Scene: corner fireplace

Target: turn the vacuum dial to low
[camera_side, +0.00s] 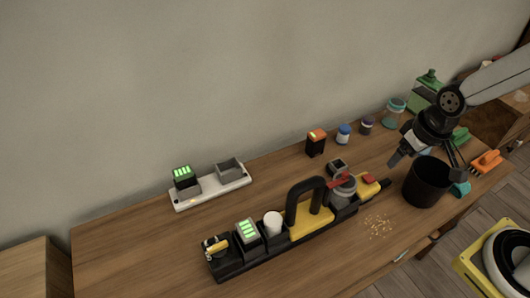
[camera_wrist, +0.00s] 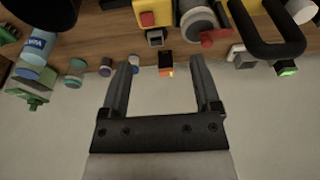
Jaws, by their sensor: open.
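The vacuum (camera_side: 308,222) is a long yellow and black unit on the bench with a black loop handle. A grey round part with a red piece (camera_side: 341,186) sits near its right end. A yellow-and-black knob-like part (camera_side: 214,246) is at its left end; I cannot tell which part is the dial, nor read any setting. In the wrist view the vacuum's black handle (camera_wrist: 262,42) shows upside down at upper right. My gripper (camera_side: 428,160) is open and empty, above the bench by the black bin, right of the vacuum. Its two fingers (camera_wrist: 160,62) are spread wide in the wrist view.
A black bin (camera_side: 427,184) stands below my gripper. A charger strip (camera_side: 212,193) with a green-lit battery is at back left. An orange-topped battery (camera_side: 316,143) and small jars (camera_side: 344,134) stand along the back. Crumbs (camera_side: 378,226) lie in front; the bench's left-front is clear.

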